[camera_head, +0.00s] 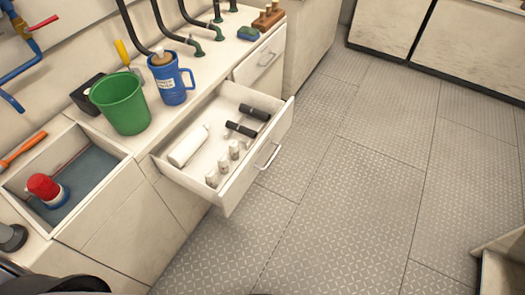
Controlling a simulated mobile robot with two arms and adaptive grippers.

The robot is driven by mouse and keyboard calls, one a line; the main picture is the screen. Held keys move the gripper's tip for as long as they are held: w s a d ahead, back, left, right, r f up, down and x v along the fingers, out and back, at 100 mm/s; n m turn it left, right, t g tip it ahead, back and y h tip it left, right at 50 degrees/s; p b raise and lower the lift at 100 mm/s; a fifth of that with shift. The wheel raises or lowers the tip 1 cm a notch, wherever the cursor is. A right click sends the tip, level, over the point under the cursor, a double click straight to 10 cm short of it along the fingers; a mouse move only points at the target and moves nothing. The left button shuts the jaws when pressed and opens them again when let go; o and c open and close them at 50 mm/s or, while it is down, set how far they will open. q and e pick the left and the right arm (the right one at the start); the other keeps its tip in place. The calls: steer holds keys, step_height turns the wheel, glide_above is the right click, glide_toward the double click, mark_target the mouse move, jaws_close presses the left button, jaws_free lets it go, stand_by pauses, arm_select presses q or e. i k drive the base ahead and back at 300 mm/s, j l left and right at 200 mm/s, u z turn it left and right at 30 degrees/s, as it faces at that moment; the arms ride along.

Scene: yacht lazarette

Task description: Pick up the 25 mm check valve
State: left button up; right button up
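No label for a 25 mm check valve is readable. Several small pale fittings (223,161) stand in a row near the front of an open drawer (252,172); one of them may be the valve, but I cannot tell which. A white cylinder (188,146) lies behind them on the left. Two black-ended items (240,129) lie at the drawer's right. Neither of my grippers shows in the head view.
On the counter stand a green bucket (121,104), a blue jug (170,80) and a blue-green block (248,34). An open bin (100,166) at left holds a red-topped item (43,187). The patterned floor (350,190) right of the drawer is clear.

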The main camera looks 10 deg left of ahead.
mark_target(211, 178)
steer(key=u, duration=3)
steer(key=l+z, duration=0.4)
steer(key=l, duration=0.25)
steer(key=l+z, duration=0.4)
steer(key=l, duration=0.25)
steer(key=i+l+z, duration=0.1)
steer(key=l+z, duration=0.25)
steer(key=l, duration=0.25)
